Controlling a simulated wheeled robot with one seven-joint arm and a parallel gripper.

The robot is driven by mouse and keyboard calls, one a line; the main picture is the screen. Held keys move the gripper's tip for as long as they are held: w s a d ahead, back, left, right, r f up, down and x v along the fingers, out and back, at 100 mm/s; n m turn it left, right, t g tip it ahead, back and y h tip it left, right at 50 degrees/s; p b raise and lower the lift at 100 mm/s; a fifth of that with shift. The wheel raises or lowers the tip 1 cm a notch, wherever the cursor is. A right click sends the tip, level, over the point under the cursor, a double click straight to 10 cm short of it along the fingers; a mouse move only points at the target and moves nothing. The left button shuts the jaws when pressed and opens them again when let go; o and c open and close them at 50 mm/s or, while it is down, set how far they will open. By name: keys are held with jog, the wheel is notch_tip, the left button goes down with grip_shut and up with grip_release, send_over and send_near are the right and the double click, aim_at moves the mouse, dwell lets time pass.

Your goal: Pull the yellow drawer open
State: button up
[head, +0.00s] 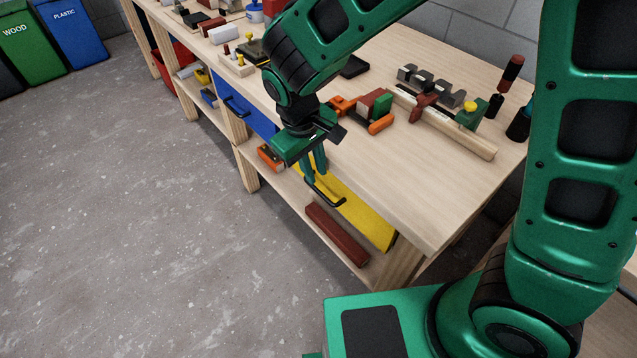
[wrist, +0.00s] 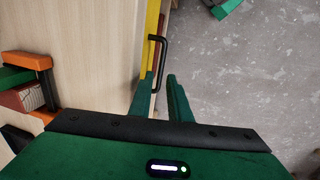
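The yellow drawer (head: 365,217) sits under the workbench top, and its front looks flush with the bench edge. Its black bar handle (head: 327,194) stands out from the front. In the wrist view the handle (wrist: 164,58) shows beside a thin strip of the yellow front (wrist: 152,22). My gripper (head: 315,177) is at the left end of the handle, with its green fingers pointing down. The fingers are apart with a gap between them, and the wrist view shows the gripper (wrist: 161,78) with the handle's near end in line with this gap. I cannot tell whether either finger touches the handle.
A blue drawer (head: 250,114) is farther left along the bench. An orange clamp (head: 362,108) and a long batten (head: 447,124) lie on the bench top (head: 390,175). A dark red block (head: 336,234) lies on the lower shelf. The floor (head: 180,245) in front is clear.

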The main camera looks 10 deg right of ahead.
aim_at(320, 192)
jog(key=f, duration=0.5)
jog(key=d+f, duration=0.1)
jog(key=f, duration=0.1)
jog(key=shift+w+f, duration=0.15)
jog(key=shift+w, duration=0.2)
grip_shut()
